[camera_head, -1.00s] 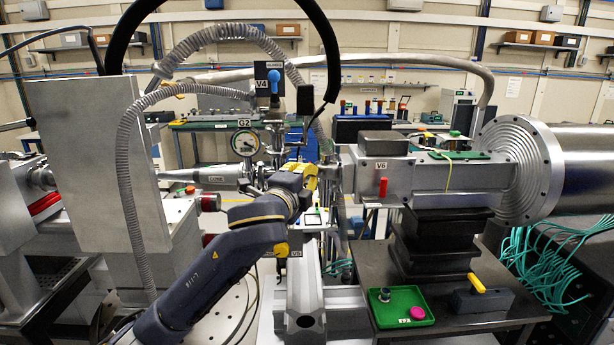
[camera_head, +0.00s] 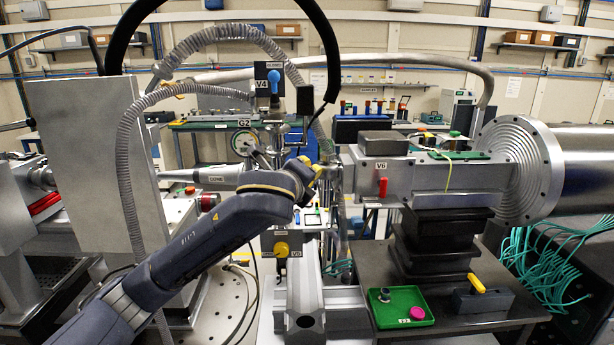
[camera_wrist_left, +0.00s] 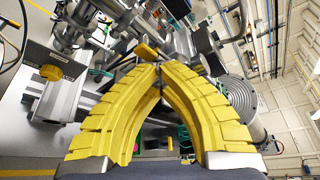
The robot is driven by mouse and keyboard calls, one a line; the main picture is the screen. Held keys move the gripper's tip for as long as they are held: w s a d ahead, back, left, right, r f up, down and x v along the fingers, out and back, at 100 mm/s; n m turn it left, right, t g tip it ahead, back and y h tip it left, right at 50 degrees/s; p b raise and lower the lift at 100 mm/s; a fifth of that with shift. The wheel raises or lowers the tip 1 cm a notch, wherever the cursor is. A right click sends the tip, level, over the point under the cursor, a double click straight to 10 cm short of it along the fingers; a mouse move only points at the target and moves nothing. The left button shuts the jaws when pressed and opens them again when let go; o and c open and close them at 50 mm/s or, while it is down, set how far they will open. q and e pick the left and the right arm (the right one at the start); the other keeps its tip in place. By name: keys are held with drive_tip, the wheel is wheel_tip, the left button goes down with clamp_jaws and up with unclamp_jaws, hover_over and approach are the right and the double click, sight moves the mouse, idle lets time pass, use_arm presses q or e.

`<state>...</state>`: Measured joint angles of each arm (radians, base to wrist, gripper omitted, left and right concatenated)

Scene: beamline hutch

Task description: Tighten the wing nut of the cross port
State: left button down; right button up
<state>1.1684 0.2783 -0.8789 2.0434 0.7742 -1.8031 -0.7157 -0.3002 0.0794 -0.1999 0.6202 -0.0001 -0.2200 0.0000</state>
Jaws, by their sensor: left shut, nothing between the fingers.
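My left gripper (camera_head: 317,171) reaches in from the left to the metal vacuum cross, just left of the V6 valve body (camera_head: 375,172). Its yellow fingers are shut with tips together and nothing between them in the left wrist view (camera_wrist_left: 157,72). Just beyond the tips, a small yellow bar-like part (camera_wrist_left: 148,51) shows in that view; it may be the wing nut, but I cannot tell for sure, nor whether the tips touch it. In the head view the wrist and fingers hide most of the cross port. My right gripper is not in view.
The G2 gauge (camera_head: 244,142) and V4 valve (camera_head: 273,80) stand behind my arm. The V5 knob (camera_head: 281,249) is below it. Hoses arch overhead. A green tray (camera_head: 405,306) and a yellow-handled block (camera_head: 482,297) lie on the dark table at right.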

use_arm(q)
drive_tip(key=shift+d, duration=0.1)
idle(0.3)
drive_tip(key=c, duration=1.9)
unclamp_jaws()
drive_tip(key=shift+s, duration=0.1)
drive_tip(key=v, duration=1.2)
